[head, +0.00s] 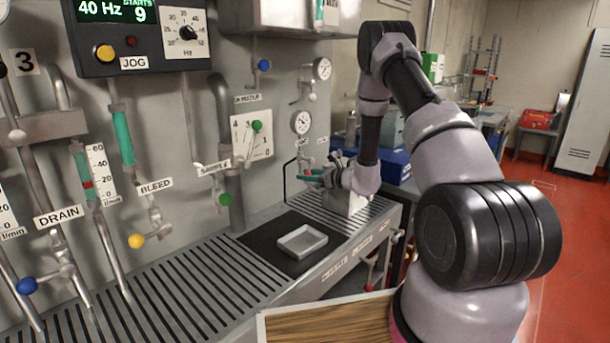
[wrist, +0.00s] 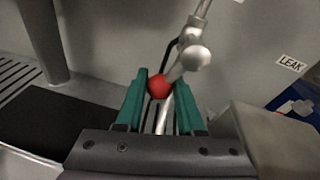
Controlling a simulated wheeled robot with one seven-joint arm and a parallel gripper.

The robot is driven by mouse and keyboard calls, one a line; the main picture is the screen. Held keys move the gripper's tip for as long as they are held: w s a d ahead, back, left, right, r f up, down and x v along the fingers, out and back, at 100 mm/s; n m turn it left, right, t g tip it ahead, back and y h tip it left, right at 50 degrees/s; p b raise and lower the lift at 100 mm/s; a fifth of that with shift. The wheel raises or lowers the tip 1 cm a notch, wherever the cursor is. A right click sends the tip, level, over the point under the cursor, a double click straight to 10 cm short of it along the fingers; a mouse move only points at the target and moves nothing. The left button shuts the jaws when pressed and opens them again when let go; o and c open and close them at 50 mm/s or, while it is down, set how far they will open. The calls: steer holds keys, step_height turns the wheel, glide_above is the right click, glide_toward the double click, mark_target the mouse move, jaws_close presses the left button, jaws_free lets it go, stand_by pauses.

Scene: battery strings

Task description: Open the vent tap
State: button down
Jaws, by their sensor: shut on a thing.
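The tap in my grip has a red ball knob (wrist: 159,87) on its lever, below a pale metal valve body (wrist: 195,57) on the grey wall. My gripper (wrist: 161,84) is shut on the red knob, with one teal finger on each side. In the head view my gripper (head: 308,175) is at the wall beyond the black mat, and the knob is hard to make out there. The small labels above it are too small to read surely, so I cannot confirm this is the vent tap.
A LEAK label (wrist: 291,63) is right of the tap. A grey box (head: 345,201) stands close beside my gripper. A metal tray (head: 302,242) lies on the black mat (head: 262,240). The sample tap's green knob (head: 225,199) is to the left.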

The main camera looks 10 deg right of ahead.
steer(key=shift+w+d+f+n+t+h, duration=0.15)
steer(key=shift+w+d+n, duration=0.1)
steer(key=shift+n, duration=0.4)
steer(key=shift+w+d+n+t+h, duration=0.1)
steer(key=shift+d+n+h, duration=0.15)
steer(key=shift+n, duration=0.35)
steer(key=shift+w+d+f+n+t+h, duration=0.1)
steer(key=shift+w+d+n, duration=0.15)
steer(key=shift+n, duration=0.4)
steer(key=shift+d, duration=0.15)
steer(key=c, duration=0.5)
jaws_free()
steer(key=shift+c, duration=0.2)
steer(key=shift+s, duration=0.1)
steer(key=v, duration=1)
steer(key=shift+s+d, duration=0.2)
steer(key=shift+r, duration=0.1)
